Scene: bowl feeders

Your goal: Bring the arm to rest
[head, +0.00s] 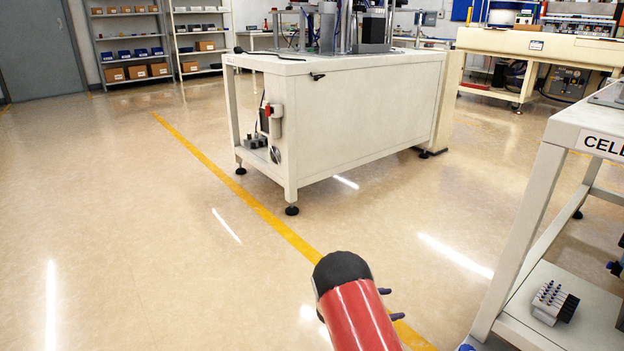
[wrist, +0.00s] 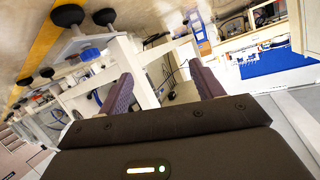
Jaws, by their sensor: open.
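My arm shows in the head view as a red link (head: 360,312) with a black rounded end, at the bottom middle over the open floor. My gripper (wrist: 158,84) shows in the wrist view with its two dark purple fingers spread well apart. It is open, and nothing is between the fingertips. The wrist view is strongly tilted, with table legs and machine frames beyond the fingers.
A white machine bench (head: 360,122) stands ahead in the middle. A white frame table (head: 535,215) labelled CELL stands close at the right, with a small block of pins (head: 553,301) on its lower shelf. Shelves (head: 133,45) stand at the back left. The left floor is clear.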

